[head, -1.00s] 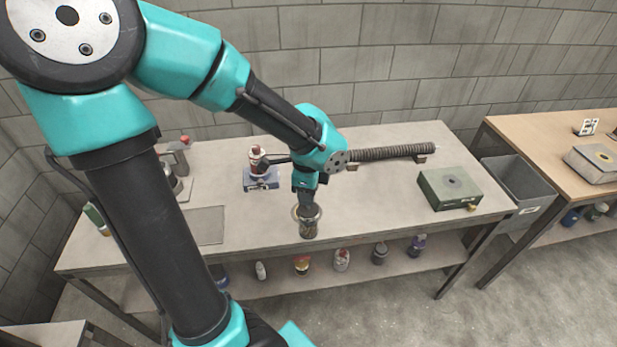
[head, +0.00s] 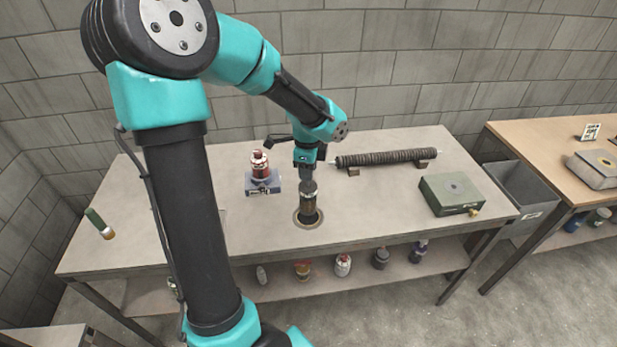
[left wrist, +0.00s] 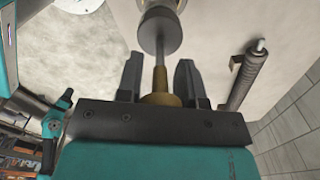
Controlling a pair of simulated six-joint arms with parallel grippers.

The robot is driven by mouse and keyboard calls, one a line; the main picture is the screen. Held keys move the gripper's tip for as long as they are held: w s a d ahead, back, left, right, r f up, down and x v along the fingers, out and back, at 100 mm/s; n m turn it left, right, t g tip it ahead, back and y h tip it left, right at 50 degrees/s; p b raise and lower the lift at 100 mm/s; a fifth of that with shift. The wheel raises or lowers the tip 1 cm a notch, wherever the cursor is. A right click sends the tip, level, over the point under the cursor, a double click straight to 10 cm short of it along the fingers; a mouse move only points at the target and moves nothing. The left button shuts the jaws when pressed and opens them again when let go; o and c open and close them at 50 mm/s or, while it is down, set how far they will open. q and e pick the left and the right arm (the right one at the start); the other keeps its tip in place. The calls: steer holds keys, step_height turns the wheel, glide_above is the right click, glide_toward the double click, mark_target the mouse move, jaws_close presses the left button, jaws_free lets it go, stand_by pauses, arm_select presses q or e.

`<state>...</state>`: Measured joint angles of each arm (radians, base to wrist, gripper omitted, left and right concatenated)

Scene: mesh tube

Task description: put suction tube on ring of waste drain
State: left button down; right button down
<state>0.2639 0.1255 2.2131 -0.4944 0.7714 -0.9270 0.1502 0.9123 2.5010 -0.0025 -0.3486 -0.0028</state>
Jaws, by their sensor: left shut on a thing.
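My left gripper (head: 306,172) is above the front middle of the table, pointing down, and is shut on the suction tube (head: 309,203). The left wrist view shows its brass-coloured top (left wrist: 160,99) between the fingers (left wrist: 160,80), then a thin grey rod and a dark disc (left wrist: 158,35). The tube looks upright. The ring of the waste drain (head: 298,222) lies in the tabletop around the tube's lower end in the head view. I cannot tell whether the tube touches the ring. My right gripper is not in view.
A ribbed dark tube (head: 388,158) lies on two cradles at the back. A green box (head: 451,194) stands at the right. A red-and-white bottle on a blue block (head: 263,185) is left of the drain. A grey bin (head: 520,190) stands between the tables.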

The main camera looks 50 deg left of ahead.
mark_target(308, 185)
arm_select(q)
steer(key=shift+w+a+f, duration=0.1)
steer(key=shift+f, duration=1.8)
steer(key=c, duration=0.8)
jaws_free()
steer(key=shift+o, duration=0.2)
step_height(308, 185, up, 12)
steer(key=shift+r, duration=0.15)
